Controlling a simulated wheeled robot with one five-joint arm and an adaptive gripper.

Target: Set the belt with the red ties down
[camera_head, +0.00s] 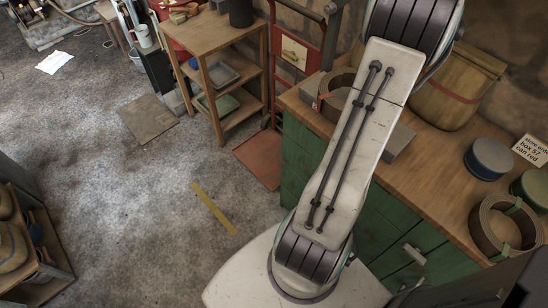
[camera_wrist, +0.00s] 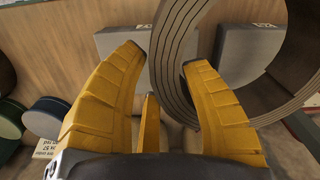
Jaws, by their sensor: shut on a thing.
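The belt with the red ties (camera_head: 334,84) is a dark brown ribbed coil at the back of the wooden bench, partly hidden behind my arm. A red tie shows on its left side. In the wrist view its ribbed wall (camera_wrist: 176,62) runs between the yellow fingers of my gripper (camera_wrist: 166,62), which is shut on it; no red tie shows there. My gripper is hidden behind my arm in the head view. I cannot tell whether the belt touches the surface below. Another belt, with green ties (camera_head: 486,228), lies at the bench's front right.
A grey block (camera_head: 398,143) stands on the bench (camera_head: 440,164); two grey blocks (camera_wrist: 247,52) show near the belt in the wrist view. A blue-lidded can (camera_head: 490,157), a green can (camera_head: 533,188), a note (camera_head: 531,150) and a tan bag (camera_head: 457,88) stand at right.

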